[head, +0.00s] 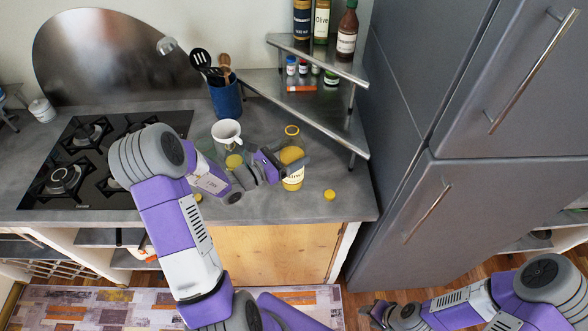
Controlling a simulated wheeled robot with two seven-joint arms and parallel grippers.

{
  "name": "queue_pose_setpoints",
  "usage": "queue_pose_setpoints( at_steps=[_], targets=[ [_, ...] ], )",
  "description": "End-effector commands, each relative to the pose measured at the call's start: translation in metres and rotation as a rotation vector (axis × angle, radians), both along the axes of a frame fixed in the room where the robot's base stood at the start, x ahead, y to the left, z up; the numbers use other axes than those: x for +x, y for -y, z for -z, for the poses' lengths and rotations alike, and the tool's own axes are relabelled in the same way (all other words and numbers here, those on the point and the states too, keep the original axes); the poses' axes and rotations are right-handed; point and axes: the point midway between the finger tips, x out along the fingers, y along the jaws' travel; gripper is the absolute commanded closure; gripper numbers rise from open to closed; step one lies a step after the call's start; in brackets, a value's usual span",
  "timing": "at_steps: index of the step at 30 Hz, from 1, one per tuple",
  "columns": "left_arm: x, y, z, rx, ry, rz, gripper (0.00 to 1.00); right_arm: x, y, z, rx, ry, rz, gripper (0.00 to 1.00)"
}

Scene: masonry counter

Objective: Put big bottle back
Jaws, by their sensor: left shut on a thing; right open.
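A big bottle (292,181) with yellow contents and a pale label stands upright at the counter's front right; its open mouth shows a yellow rim. I cannot tell whether its base touches the counter. My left gripper (290,163) is shut on this bottle around its middle, reaching in from the left and hiding part of it. A round yellow cap (329,195) lies on the counter to the right of the bottle. Tall bottles, dark (302,20), green-yellow (321,22) and red-brown (347,35), stand on the corner rack's upper shelf. My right gripper (374,314) is open and empty, low at the bottom.
The metal corner rack (315,57) has a sloping front rail and small jars on its lower level. The grey fridge (465,200) bounds the right; a stove (85,165) is left.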

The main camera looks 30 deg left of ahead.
Motion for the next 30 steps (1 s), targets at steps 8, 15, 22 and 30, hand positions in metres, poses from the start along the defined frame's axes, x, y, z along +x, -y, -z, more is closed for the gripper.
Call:
queue_pose_setpoints(
  at_steps=[8,15,22,30],
  targets=[
    [0.000,0.000,0.028,-0.001,0.004,0.000,0.80,0.000,0.000,0.003,0.000,0.000,0.000,0.57],
    [0.000,0.000,0.054,0.000,0.007,0.001,0.80,0.000,0.000,0.005,0.000,0.001,0.000,0.57],
    [0.001,0.000,0.054,0.002,0.008,0.000,0.80,0.000,0.000,0.005,0.000,0.001,0.000,0.57],
    [0.000,0.000,0.059,0.001,0.003,0.000,0.03,0.000,0.000,0.007,0.000,0.001,0.000,0.57]
  ],
)
